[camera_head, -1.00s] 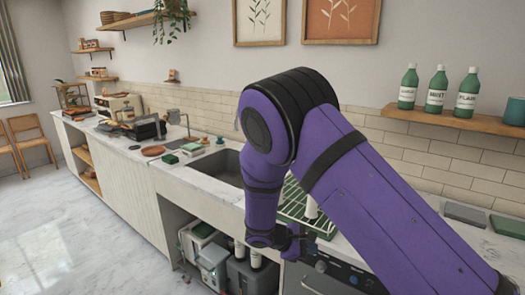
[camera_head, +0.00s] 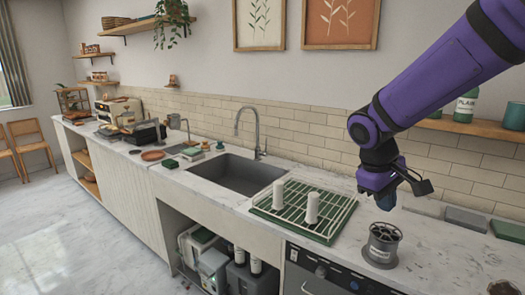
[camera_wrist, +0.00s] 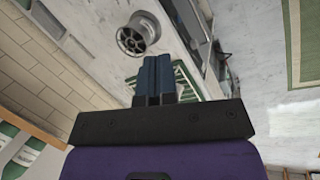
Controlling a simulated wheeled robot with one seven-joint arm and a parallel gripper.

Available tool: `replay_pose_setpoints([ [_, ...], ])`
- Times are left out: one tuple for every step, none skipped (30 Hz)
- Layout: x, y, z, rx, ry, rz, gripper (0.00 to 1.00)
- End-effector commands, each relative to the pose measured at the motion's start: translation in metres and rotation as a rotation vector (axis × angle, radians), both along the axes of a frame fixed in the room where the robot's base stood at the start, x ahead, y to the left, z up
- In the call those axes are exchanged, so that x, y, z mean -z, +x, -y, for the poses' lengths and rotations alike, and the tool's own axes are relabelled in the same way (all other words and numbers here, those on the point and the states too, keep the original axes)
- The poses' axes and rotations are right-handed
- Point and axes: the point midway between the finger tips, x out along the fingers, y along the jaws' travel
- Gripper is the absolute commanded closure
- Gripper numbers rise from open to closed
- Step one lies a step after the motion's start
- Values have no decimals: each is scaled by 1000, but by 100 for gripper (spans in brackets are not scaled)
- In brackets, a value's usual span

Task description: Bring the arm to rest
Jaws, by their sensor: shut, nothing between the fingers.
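My purple arm (camera_head: 440,75) reaches in from the upper right in the head view. My gripper (camera_head: 386,202) hangs above the right part of the counter, over a grey slotted canister (camera_head: 381,247); they look apart. In the wrist view the two dark blue fingers of my gripper (camera_wrist: 155,60) are side by side, shut and empty. The canister also shows in the wrist view (camera_wrist: 139,33), beyond the fingertips.
A green drying rack (camera_head: 292,232) with two white cylinders stands left of the canister. The sink (camera_head: 235,172) and its faucet (camera_head: 258,130) lie farther left. Grey blocks (camera_head: 466,219) sit along the back right. A wooden shelf (camera_head: 455,127) with bottles is close behind my arm.

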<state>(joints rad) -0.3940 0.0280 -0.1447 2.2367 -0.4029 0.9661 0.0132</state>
Motion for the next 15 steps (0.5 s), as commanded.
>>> replay_pose_setpoints([
  [-11,-10,6,28,31,27,100],
  [-17,-16,9,42,48,41,100],
  [-24,-24,12,62,72,59,100],
  [-29,-30,15,77,88,73,100],
  [-34,-36,18,92,105,87,100],
  [-41,-44,21,111,127,106,100],
  [-45,-51,23,124,143,120,100],
  [-49,-57,25,139,159,136,100],
  [-55,-65,27,156,180,156,100],
  [-59,-72,29,169,196,172,100],
  [-63,-78,31,183,211,188,100],
  [-68,-87,33,201,231,208,100],
  [-71,-93,35,214,245,225,100],
  [-74,-100,36,226,261,241,100],
  [-79,-108,38,243,278,263,100],
])
